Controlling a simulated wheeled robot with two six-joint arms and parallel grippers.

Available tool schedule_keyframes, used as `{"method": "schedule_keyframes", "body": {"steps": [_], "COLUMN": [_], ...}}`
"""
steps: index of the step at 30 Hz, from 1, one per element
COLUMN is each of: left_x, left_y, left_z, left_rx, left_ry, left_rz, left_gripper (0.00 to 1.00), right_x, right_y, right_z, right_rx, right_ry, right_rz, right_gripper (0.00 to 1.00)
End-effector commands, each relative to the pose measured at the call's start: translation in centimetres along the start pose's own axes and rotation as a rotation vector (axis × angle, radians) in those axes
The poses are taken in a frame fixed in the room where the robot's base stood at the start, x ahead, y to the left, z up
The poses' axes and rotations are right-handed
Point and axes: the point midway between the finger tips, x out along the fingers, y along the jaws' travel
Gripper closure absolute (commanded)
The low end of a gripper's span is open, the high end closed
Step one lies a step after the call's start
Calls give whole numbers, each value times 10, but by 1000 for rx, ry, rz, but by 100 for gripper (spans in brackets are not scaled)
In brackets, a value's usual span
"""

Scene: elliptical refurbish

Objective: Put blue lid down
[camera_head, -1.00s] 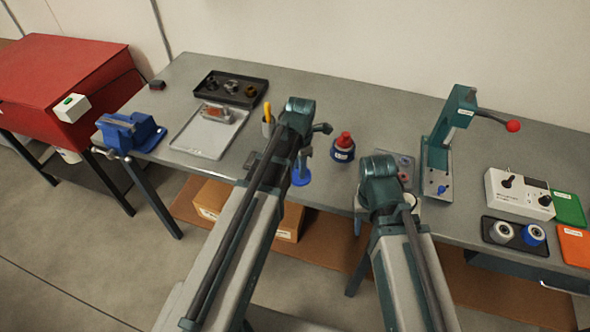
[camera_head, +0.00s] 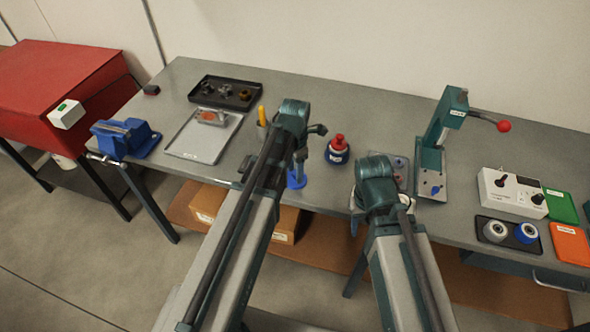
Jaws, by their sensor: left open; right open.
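A blue round piece (camera_head: 296,181), possibly the blue lid, shows low beside my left arm, near the table's front edge. A grey-blue upright part stands over it. My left gripper (camera_head: 300,158) is over this spot, partly hidden by its own wrist. It is open; whether it touches the blue piece I cannot tell. My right gripper (camera_head: 405,200) is mostly hidden behind its wrist, over the front edge of the table by the press. It is open, and I see nothing held in it.
A green press (camera_head: 433,150) with a red-knobbed lever is to the right. A black tray (camera_head: 478,222) holds a grey and a blue roller. A grey tray (camera_head: 187,150) and blue vise (camera_head: 122,140) lie left. The back middle is clear.

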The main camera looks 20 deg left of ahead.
Motion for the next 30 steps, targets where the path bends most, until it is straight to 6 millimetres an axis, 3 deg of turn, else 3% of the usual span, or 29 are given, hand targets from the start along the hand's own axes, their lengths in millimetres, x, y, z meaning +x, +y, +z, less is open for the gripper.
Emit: {"method": "schedule_keyframes", "body": {"steps": [21,30], "left_x": [-103,-116], "left_y": [0,0], "left_z": [0,0], "left_rx": [0,0], "left_ry": [0,0], "left_rz": [0,0], "left_gripper": [45,45], "right_x": [-103,-115], "right_y": [10,11], "right_z": [6,7], "right_rx": [-2,-1], "right_ry": [0,0], "right_rz": [0,0], "right_gripper": [50,50]}}
